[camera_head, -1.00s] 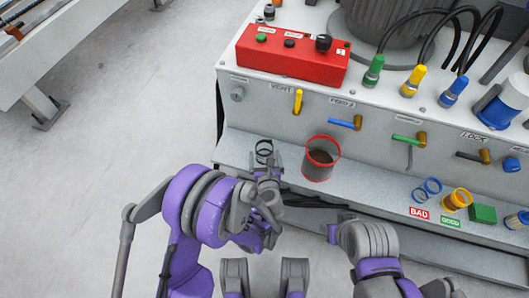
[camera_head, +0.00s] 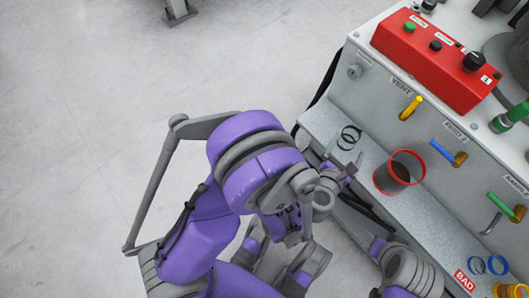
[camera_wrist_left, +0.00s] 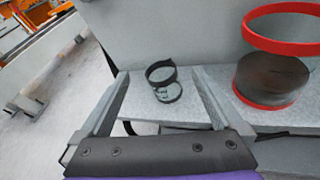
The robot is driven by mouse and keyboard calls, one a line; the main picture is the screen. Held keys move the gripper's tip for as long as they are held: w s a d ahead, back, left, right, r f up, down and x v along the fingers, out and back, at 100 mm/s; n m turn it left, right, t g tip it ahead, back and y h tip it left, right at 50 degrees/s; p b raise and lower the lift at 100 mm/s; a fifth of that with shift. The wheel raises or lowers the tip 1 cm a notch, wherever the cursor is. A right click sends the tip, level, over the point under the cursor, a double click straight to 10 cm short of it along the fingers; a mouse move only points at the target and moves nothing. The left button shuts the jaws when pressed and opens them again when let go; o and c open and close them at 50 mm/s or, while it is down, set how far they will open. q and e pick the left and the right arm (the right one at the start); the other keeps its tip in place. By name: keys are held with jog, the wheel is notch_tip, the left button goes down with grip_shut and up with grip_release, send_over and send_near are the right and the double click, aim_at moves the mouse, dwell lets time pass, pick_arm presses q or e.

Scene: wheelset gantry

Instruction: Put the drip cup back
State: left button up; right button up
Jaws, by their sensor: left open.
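A small clear cup with dark rings at its rim and base (camera_head: 348,137) stands on the grey shelf, near its left end; I take it to be the drip cup. In the left wrist view the cup (camera_wrist_left: 163,82) shows upright, between and beyond my finger lines. My left gripper (camera_head: 338,168) is just short of the cup in the head view. Its two fingers (camera_wrist_left: 160,75) are apart with nothing held, and I see no contact. Part of my right arm is at the lower right of the head view, with no fingers visible.
A red-rimmed container with dark contents (camera_head: 398,173) stands right of the cup, close to my right-hand finger in the wrist view. The machine wall carries a yellow valve handle (camera_head: 411,108) and a blue one (camera_head: 442,149). Open floor lies left.

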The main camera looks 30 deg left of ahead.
pick_arm(q)
notch_tip(320, 180, up, 11)
jog(key=s+a+m+g+h, duration=0.15)
jog(key=m+h, duration=0.45)
jog(key=m, duration=1.2)
jog(key=s+a+f+m+g+y, duration=0.3)
jog(key=s+a+m+g, duration=0.1)
jog(key=s+a+m, duration=0.3)
jog(key=s+a+f+m+g+y, duration=0.3)
jog(key=s+a+m+g, duration=0.2)
jog(key=s+a+m, duration=0.3)
jog(key=s+a, duration=0.2)
jog(key=s, duration=0.2)
jog(key=shift+s+f, duration=0.2)
jog(key=shift+s, duration=0.1)
notch_tip(320, 180, up, 25)
jog(key=t+p, duration=0.1)
jog(key=p, duration=2.1)
jog(key=shift+w, duration=0.45)
pick_arm(e)
notch_tip(320, 180, up, 25)
jog(key=t, duration=0.1)
jog(key=shift+w, duration=0.4)
